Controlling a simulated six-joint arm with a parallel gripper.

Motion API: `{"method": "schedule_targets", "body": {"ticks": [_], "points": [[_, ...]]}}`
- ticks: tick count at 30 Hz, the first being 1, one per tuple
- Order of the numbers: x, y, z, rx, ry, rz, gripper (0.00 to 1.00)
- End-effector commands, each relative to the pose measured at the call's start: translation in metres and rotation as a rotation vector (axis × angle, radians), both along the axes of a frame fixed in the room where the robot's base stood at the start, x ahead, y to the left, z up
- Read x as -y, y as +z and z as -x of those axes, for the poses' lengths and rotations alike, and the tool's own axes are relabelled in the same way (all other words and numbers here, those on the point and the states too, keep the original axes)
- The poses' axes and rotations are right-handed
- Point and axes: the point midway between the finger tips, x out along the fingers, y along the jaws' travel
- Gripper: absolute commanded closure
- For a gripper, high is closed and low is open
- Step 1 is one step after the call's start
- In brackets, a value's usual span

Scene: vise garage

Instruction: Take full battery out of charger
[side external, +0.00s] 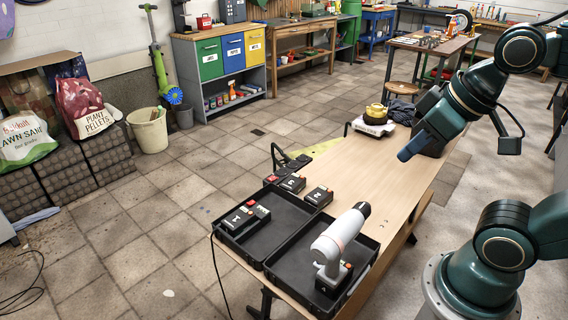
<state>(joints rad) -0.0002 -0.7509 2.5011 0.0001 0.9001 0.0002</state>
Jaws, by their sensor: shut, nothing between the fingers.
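My gripper (406,152) is shut and empty, above the far right part of the workbench. It is well apart from the batteries. A dark block with a pale mark and a small coloured light (245,217) lies in the left black tray; I cannot tell whether it is a battery, a charger or both. A white and grey drill-like tool (340,236) stands in the right tray on a dark base (333,279). The lights are too small to read for charge.
The left tray (224,238) and right tray (362,284) have raised walls. The middle of the wooden bench (375,178) is clear. A black cable (214,262) hangs off the left edge.

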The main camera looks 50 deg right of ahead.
Motion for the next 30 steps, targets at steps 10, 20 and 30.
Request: {"method": "schedule_targets", "body": {"ticks": [10,20,30], "points": [[0.0,0.0003,-0.0003,0.0,0.0,0.0,1.0],[0.0,0.0003,-0.0003,0.0,0.0,0.0,0.55],[0.0,0.0003,-0.0003,0.0,0.0,0.0,0.2]]}}
